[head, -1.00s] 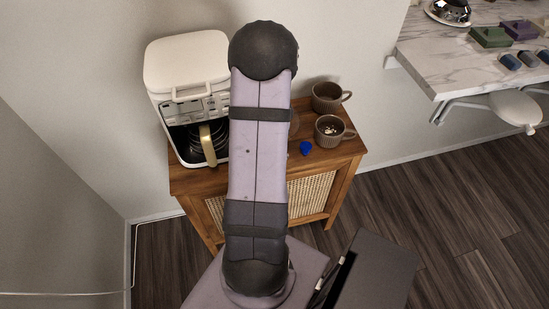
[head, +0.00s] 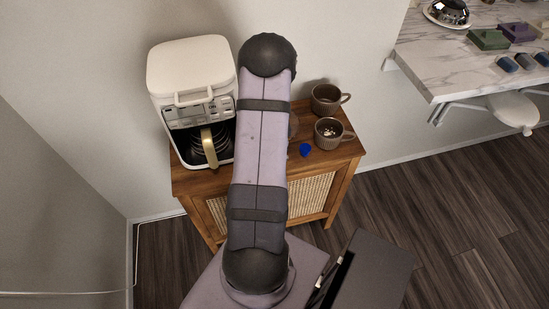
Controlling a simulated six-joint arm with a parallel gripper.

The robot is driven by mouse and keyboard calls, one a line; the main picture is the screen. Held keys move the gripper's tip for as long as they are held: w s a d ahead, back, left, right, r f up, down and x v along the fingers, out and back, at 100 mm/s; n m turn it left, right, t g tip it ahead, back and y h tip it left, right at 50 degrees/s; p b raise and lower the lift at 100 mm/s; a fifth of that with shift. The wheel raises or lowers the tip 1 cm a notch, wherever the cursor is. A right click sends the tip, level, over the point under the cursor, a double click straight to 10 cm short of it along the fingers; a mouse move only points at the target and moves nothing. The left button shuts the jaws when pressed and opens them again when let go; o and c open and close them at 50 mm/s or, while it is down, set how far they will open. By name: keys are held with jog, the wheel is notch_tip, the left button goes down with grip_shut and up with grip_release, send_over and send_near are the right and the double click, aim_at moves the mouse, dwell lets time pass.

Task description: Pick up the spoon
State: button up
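A small blue rounded piece (head: 305,150) lies on the wooden cabinet top, just right of my arm. It may be the spoon, but it is too small to be sure, and my arm may hide part of it. No other spoon shows clearly. My gripper is not in view; my own raised arm hides the area behind it.
A white coffee maker (head: 189,75) with a glass pot stands left on the cabinet (head: 346,152). Two brown mugs stand at the right, the back one (head: 325,99) and the front one (head: 329,134), which holds something pale. A marble counter (head: 440,75) is farther right.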

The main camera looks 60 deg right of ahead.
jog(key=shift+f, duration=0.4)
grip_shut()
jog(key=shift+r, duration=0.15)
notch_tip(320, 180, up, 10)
jog(key=b, duration=0.2)
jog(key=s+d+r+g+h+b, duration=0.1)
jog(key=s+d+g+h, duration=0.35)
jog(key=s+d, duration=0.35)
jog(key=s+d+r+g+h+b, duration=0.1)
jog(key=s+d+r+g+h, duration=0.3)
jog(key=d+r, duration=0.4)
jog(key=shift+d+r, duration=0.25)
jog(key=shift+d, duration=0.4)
